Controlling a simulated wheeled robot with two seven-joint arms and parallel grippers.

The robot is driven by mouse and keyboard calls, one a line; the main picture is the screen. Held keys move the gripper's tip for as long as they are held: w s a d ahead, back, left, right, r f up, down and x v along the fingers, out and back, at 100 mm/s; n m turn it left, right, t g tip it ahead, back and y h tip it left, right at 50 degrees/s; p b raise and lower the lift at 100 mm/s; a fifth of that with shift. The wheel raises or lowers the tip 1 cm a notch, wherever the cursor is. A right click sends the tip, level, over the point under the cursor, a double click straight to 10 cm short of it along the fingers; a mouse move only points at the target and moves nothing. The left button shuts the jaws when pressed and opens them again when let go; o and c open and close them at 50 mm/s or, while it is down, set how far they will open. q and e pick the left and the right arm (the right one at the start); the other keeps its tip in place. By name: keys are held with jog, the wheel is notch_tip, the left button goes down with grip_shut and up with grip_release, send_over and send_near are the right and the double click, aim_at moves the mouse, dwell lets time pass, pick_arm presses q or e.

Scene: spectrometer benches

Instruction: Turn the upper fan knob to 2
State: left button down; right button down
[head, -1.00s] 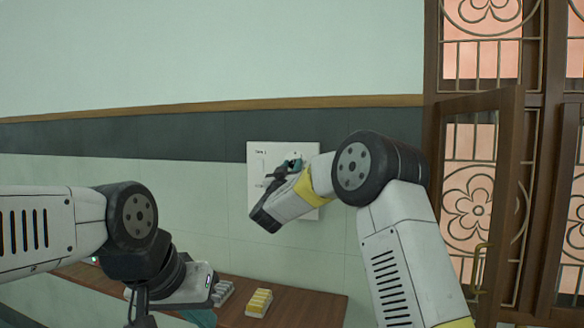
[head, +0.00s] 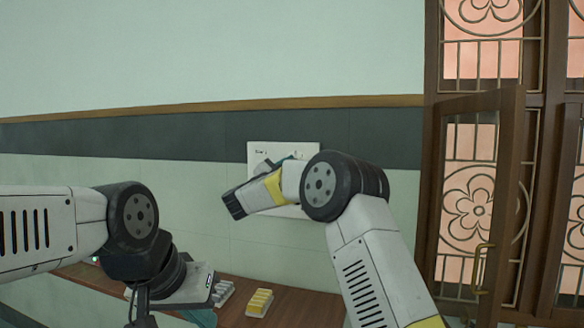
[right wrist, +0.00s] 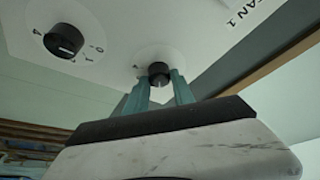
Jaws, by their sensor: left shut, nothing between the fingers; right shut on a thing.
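A white wall panel (head: 311,149) with a fan label at its top left is partly hidden behind my right arm. In the right wrist view the panel carries a black knob (right wrist: 158,70) near the "FAN 1" lettering, with a "4" beside it. My right gripper (right wrist: 158,86) is shut on this knob, one teal finger on each side. The knob's exact setting is not readable. A second black knob (right wrist: 64,41) on the panel stands clear of the fingers, with "0", "1" and "4" around it. My left gripper (head: 141,312) is shut and empty, low at the left, away from the panel.
A wooden bench (head: 300,305) runs along the wall below, bearing a yellow-and-white block (head: 260,302), a grey-white block (head: 223,293) and a pale device (head: 190,289). A brown-framed door with metal grilles (head: 472,205) stands at the right. The wall around the panel is clear.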

jog(key=shift+a+m+g+h, duration=0.15)
jog(key=shift+m+g, duration=0.3)
jog(key=shift+m, duration=0.75)
jog(key=shift+d+m+g+h, duration=0.15)
jog(key=shift+m+g, duration=0.3)
jog(key=shift+m, duration=0.75)
jog(key=shift+a, duration=0.1)
jog(key=c, duration=1.1)
grip_release()
jog(key=shift+o, duration=0.2)
jog(key=v, duration=0.7)
jog(key=shift+s+a, duration=0.2)
jog(key=shift+s, duration=0.1)
